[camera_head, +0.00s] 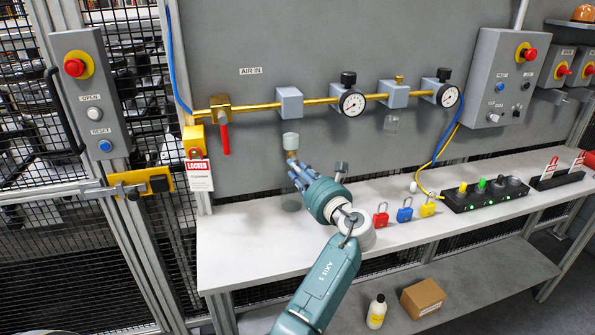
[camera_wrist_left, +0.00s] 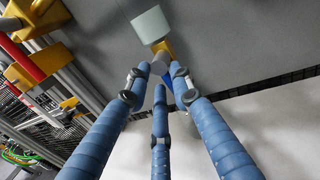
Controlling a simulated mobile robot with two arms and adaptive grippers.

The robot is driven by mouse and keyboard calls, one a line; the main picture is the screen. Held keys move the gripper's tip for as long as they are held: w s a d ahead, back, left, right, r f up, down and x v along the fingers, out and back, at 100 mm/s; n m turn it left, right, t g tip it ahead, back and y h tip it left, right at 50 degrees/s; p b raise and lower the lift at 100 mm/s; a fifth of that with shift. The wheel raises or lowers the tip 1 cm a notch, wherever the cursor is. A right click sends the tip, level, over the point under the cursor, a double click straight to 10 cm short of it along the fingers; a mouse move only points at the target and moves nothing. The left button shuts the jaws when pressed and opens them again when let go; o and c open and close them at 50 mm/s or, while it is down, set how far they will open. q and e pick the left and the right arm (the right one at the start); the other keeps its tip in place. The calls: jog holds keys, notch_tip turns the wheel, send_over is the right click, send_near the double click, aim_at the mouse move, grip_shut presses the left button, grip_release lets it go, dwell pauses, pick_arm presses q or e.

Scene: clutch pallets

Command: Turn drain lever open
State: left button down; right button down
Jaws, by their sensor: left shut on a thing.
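The drain valve (camera_head: 291,152) hangs below the first grey block on the brass air line, under a pale grey-green bowl (camera_head: 291,140). My left gripper (camera_head: 294,172) reaches up to it from below. In the left wrist view its blue fingers (camera_wrist_left: 159,77) are closed together around the lower end of the brass fitting (camera_wrist_left: 163,48). My right gripper is not in view.
Pressure gauges (camera_head: 352,103) sit along the line to the right. Red, blue and yellow padlocks (camera_head: 404,214) stand on the white bench (camera_head: 245,250). A grey panel stands behind.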

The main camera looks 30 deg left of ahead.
pick_arm(q)
jog(key=shift+w+d+r+n+t+h+p, duration=0.25)
jog(key=shift+n+h, duration=0.4)
jog(key=shift+n, duration=1.85)
jog(key=shift+w+d+r+n+t+h+p, duration=0.1)
jog(key=shift+w+r+n+t+h, duration=0.35)
jog(key=shift+n, duration=2.05)
jog(key=shift+s+d+n+t+h+p, duration=0.15)
jog(key=shift+n+h, duration=0.65)
jog(key=shift+n, duration=1.7)
jog(key=shift+r, duration=0.15)
jog(key=c, duration=1.8)
grip_release()
jog(key=shift+o, duration=0.7)
jog(key=shift+w+d, duration=0.1)
jog(key=shift+w, duration=0.15)
jog(key=shift+f, duration=0.2)
jog(key=shift+s, duration=0.15)
